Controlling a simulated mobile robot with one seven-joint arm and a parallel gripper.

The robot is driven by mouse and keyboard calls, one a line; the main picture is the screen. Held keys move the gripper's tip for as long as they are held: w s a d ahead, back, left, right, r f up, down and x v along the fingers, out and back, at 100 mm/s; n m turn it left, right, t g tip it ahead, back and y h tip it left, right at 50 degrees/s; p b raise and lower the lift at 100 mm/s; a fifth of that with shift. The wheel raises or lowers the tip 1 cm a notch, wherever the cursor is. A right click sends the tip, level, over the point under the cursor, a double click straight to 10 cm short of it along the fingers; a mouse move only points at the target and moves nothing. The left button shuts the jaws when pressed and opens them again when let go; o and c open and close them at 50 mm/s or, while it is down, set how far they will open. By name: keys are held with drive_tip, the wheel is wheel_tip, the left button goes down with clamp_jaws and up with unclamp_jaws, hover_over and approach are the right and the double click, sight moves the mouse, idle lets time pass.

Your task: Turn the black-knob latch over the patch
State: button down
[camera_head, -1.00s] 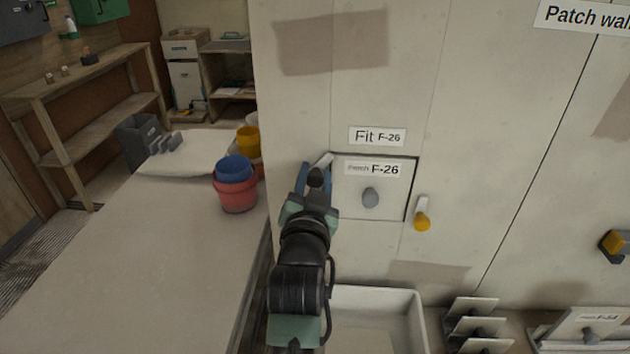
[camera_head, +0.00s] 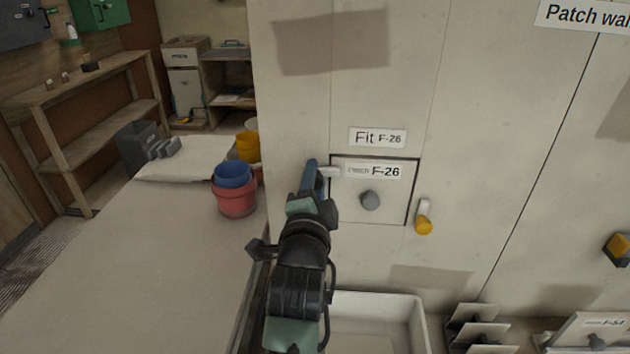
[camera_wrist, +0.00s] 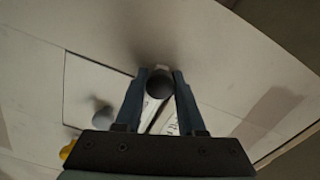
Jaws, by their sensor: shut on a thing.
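The patch (camera_head: 352,205), a pale square panel labelled F-26 with a grey knob (camera_head: 370,201), sits in the wall opening under the "Fit F-26" label. The latch's white lever (camera_head: 331,171) lies about level at the patch's upper left edge. Its right end appears to reach the patch edge; how far it overlaps is unclear. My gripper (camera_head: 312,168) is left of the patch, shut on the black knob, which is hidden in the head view. In the wrist view the black knob (camera_wrist: 160,84) sits between my two blue fingers (camera_wrist: 160,76).
A second latch with a yellow knob (camera_head: 424,227) hangs upright right of the patch, clear of it. A white bin (camera_head: 416,318) stands below. A bench (camera_head: 130,265) with red and blue buckets (camera_head: 236,197) is at left. The wall around the patch is flat.

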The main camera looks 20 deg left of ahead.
drive_tip(key=shift+m, duration=0.6)
drive_tip(key=c, duration=0.5)
unclamp_jaws()
drive_tip(key=shift+s, duration=0.1)
drive_tip(key=b+v, duration=0.1)
drive_tip(key=v, duration=1.1)
drive_tip(key=shift+s, duration=0.4)
drive_tip(key=shift+d, duration=0.15)
